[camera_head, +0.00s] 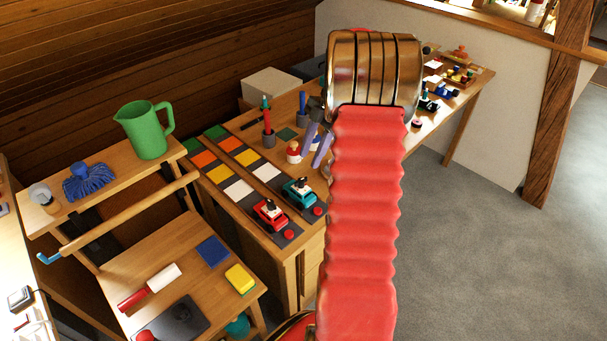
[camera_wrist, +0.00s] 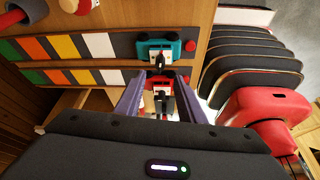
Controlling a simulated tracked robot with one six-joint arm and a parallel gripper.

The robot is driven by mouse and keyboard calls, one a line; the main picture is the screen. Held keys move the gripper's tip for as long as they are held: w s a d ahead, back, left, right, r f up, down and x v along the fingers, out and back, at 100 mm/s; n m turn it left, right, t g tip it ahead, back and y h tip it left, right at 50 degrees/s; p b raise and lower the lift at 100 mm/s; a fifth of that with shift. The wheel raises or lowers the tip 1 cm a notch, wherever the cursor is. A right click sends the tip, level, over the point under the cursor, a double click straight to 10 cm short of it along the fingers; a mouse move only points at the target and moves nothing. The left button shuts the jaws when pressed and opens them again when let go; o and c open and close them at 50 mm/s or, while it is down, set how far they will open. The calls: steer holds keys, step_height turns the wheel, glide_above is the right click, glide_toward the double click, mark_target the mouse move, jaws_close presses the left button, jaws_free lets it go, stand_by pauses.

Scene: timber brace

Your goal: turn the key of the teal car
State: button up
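The teal car (camera_head: 293,197) stands on the dark end square of the farther colored strip; a white piece and a dark key (camera_head: 300,183) show on top. In the wrist view the teal car (camera_wrist: 147,51) lies just beyond my fingertips, with its dark key (camera_wrist: 158,57) at its near side. My gripper (camera_head: 318,146) shows its purple fingers above the table in the head view. In the wrist view my gripper (camera_wrist: 160,75) is open, fingers apart, with the red car (camera_wrist: 166,87) seen between them. Nothing appears held. The fingertips' height above the cars is hard to tell.
The red car (camera_head: 263,216) stands on the nearer strip, beside the teal one. Red buttons (camera_head: 289,235) sit by the cars. A green jug (camera_head: 147,130) is at left; grey floor is clear at right.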

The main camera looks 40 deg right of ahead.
mark_target(301, 180)
steer(key=x, duration=0.8)
